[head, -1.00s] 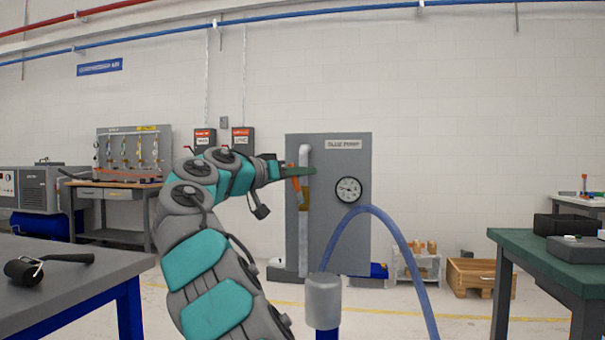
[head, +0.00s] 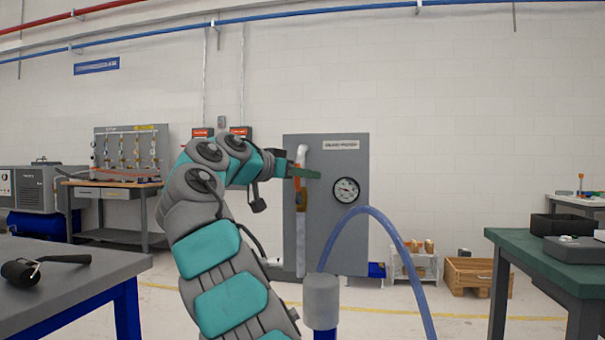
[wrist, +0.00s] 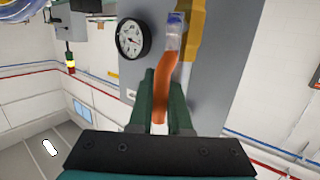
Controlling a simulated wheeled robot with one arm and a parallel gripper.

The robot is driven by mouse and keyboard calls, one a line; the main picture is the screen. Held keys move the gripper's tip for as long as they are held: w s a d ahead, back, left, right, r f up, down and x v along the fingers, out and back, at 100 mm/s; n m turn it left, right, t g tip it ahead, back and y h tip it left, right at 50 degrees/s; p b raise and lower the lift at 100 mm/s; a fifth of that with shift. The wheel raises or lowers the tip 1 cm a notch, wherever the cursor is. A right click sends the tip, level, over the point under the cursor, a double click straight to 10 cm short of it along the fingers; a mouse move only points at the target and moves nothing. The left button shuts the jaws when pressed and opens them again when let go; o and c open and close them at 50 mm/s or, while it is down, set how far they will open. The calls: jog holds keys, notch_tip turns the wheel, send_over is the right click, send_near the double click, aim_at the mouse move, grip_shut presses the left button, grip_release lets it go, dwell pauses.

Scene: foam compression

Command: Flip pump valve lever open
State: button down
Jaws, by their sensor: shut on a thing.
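The valve lever is orange. In the wrist view the lever (wrist: 161,97) runs down from a clear pipe piece to between my two green fingers. The grey pump panel (head: 343,225) stands behind, with a round white dial (head: 346,190) to the right of the lever. My fingers hide part of the lever.
A blue hose (head: 396,235) arches in front of the panel from near a grey cylinder (head: 320,300). A grey table (head: 110,275) stands at left and a green-topped table (head: 520,250) at right. A wooden crate (head: 468,275) is on the floor.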

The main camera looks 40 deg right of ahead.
jog(key=c, duration=0.8)
grip_release()
jog(key=shift+c, duration=0.2)
jog(key=v, duration=0.7)
jog(key=shift+a, duration=0.4)
jog(key=shift+s, duration=0.15)
